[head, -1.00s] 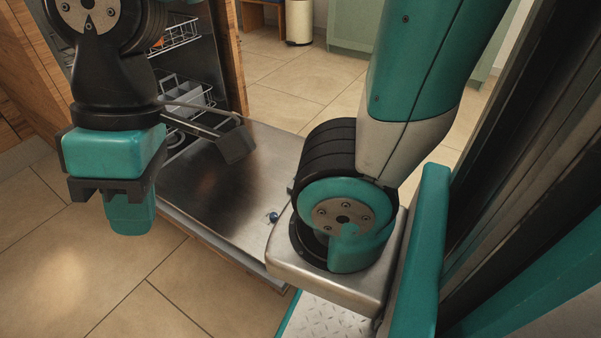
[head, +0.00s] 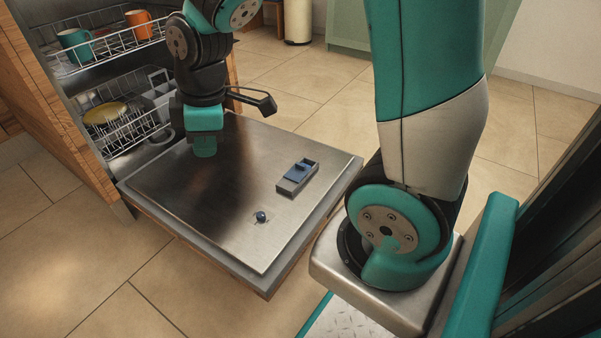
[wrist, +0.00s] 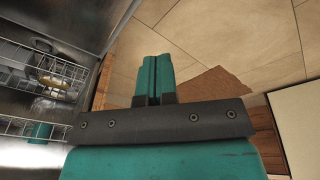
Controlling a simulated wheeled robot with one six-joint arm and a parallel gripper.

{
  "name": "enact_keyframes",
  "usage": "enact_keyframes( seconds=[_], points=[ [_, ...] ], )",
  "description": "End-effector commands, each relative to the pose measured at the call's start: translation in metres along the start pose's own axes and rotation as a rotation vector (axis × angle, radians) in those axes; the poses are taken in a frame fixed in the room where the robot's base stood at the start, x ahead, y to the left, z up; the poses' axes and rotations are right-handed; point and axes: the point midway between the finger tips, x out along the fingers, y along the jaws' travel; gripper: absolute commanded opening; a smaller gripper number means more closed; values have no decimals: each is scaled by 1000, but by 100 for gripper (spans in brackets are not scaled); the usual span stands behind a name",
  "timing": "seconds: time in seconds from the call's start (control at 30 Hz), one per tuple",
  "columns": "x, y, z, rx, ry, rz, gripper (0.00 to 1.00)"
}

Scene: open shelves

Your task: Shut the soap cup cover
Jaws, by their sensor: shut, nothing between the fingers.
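The soap cup (head: 285,188) is a small grey rectangular tray set in the inner face of the lowered dishwasher door, toward its right side in the head view. A blue cover (head: 298,173) lies over part of it, and part of the recess shows uncovered. My gripper (head: 204,150) points down over the left part of the door, near the racks and well left of the soap cup. Its fingers are together and empty, and they show in the wrist view (wrist: 153,80). The soap cup cannot be made out in the wrist view.
An upper rack (head: 100,55) holds a teal mug (head: 76,46) and an orange mug (head: 139,24). A lower rack (head: 130,130) holds a yellow dish (head: 105,113).

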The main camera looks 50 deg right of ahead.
Motion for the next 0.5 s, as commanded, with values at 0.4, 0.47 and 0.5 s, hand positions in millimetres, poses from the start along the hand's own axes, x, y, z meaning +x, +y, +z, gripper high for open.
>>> enact_keyframes(
  seconds=[0.4,0.47,0.5],
  points=[
    [178,152,182,-626,-462,40,0],
    [185,156,193,-667,-490,27,0],
    [188,158,198,-685,-501,20,0]
  ],
)
